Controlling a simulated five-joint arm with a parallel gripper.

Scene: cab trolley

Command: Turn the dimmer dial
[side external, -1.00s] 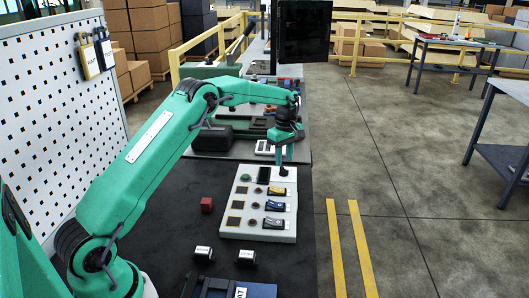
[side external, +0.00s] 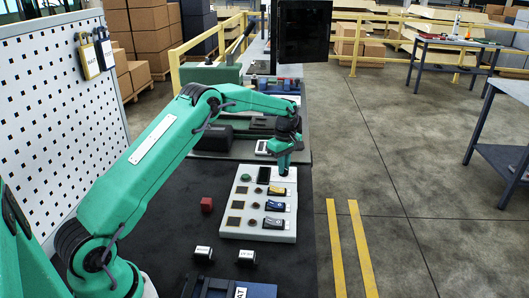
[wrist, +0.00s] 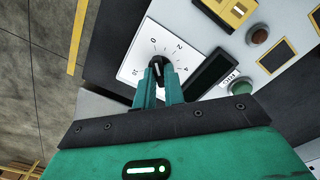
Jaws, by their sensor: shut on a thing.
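The dimmer dial is a small black knob (wrist: 157,68) on a white plate (wrist: 150,45) with a numbered scale, seen in the wrist view. My gripper (wrist: 160,75) has its two green fingers closed around the knob, one on each side. A light mark shows on the knob, but I cannot read its setting exactly. In the side external view my gripper (side external: 284,168) points down at the far right end of the light control panel (side external: 246,229). The knob is hidden there behind the fingers.
Beside the dial are a dark display (wrist: 209,73), a green button (wrist: 241,88) and a red-brown button (wrist: 259,35). Yellow and blue switches sit nearer on the panel.

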